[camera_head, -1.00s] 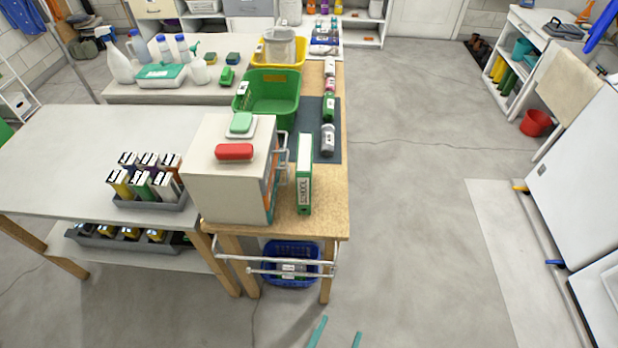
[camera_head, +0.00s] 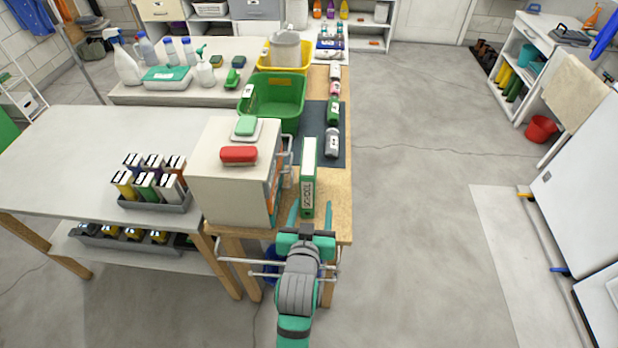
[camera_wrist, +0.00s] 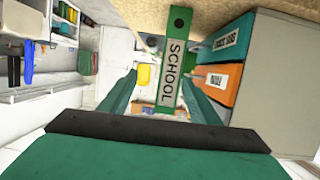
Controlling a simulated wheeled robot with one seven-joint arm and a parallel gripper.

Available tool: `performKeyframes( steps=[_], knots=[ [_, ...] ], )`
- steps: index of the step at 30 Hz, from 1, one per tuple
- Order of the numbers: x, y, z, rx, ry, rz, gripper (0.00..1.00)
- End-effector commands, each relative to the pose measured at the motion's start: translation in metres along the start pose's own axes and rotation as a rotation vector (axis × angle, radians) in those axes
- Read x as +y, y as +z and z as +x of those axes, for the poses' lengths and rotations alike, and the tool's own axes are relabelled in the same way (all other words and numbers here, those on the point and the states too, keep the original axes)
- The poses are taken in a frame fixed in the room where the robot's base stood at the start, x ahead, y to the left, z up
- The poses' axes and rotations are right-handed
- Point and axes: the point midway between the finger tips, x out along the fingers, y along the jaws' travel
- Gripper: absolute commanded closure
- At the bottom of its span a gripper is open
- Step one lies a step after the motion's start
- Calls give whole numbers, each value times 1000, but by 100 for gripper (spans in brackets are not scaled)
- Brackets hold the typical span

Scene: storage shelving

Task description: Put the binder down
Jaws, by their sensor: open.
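The green binder (camera_head: 308,180), with a white spine label reading SCHOOL, stands upright on the wooden bench top (camera_head: 342,200), just right of the beige box. My gripper (camera_head: 311,212) is open at the bench's front edge, with one finger to each side of the binder's near end. In the wrist view the binder (camera_wrist: 173,62) shows its spine between the two spread fingers of my gripper (camera_wrist: 161,80). Neither finger visibly touches it. I cannot tell how far the fingertips reach along its sides.
The beige box (camera_head: 232,180) stands close on the left, with a red item (camera_head: 238,155) on top. A metal rail (camera_head: 240,262) runs along the bench front.

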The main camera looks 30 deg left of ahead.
Motion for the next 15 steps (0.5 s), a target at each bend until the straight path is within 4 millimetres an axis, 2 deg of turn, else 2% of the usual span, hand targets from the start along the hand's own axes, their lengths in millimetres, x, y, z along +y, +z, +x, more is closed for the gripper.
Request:
performKeyframes(
  steps=[1,6,10,15],
  knots=[
    [-6,-13,6,4,-11,-15,43],
    [-16,-41,15,2,-30,-8,43],
    [-20,-53,18,1,-38,1,43],
    [-22,-56,29,0,-40,6,43]
  ],
)
